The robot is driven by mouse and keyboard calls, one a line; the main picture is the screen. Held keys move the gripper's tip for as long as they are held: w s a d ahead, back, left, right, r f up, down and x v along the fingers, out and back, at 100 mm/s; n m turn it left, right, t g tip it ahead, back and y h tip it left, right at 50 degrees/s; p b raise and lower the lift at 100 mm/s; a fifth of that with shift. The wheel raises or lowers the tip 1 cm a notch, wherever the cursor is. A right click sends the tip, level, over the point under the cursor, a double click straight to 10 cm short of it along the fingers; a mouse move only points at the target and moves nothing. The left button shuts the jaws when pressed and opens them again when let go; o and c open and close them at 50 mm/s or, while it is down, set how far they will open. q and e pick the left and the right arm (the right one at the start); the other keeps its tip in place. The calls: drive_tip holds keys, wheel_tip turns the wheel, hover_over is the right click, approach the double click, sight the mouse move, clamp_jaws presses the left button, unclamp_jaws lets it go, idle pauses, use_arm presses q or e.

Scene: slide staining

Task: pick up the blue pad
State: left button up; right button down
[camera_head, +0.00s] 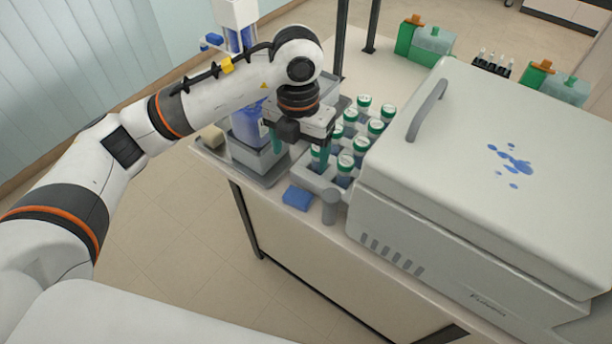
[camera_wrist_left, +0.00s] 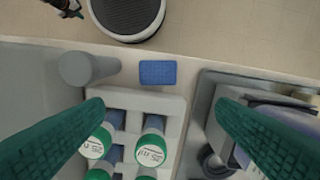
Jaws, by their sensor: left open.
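The blue pad (camera_head: 297,197) lies flat on the bench near its front edge, left of a grey cylinder. In the left wrist view the blue pad (camera_wrist_left: 158,72) shows in full at the upper middle, with nothing on it. My left gripper (camera_head: 299,150) is open and empty, above the bench beside the tube rack and farther back than the pad. In the left wrist view its green fingers (camera_wrist_left: 160,120) are spread wide on both sides, with the pad beyond the gap between them. My right gripper is not in view.
A white rack (camera_wrist_left: 174,108) with several green-capped tubes (camera_head: 345,162) stands just behind the pad. A grey cylinder (camera_head: 330,206) is right of the pad. A grey tray (camera_head: 247,170) stands to the left, and a large white machine (camera_head: 480,170) blocks the right.

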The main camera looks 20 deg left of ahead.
use_arm(q)
drive_tip(key=p, duration=0.2)
hover_over(299, 194)
wheel_tip(299, 194, down, 6)
drive_tip(key=shift+w+a+r, duration=0.1)
drive_tip(key=shift+a+r, duration=0.05)
drive_tip(key=shift+r, duration=0.1)
drive_tip(key=shift+w+f, duration=0.15)
drive_tip(key=shift+f, duration=0.15)
drive_tip(key=f, duration=0.1)
drive_tip(key=f+p, duration=0.1)
drive_tip(key=f, duration=0.2)
drive_tip(key=shift+s+f, duration=0.1)
drive_tip(key=shift+s, duration=0.25)
drive_tip(key=shift+f, duration=0.55)
drive_tip(key=shift+w, duration=0.1)
drive_tip(key=c, duration=1.1)
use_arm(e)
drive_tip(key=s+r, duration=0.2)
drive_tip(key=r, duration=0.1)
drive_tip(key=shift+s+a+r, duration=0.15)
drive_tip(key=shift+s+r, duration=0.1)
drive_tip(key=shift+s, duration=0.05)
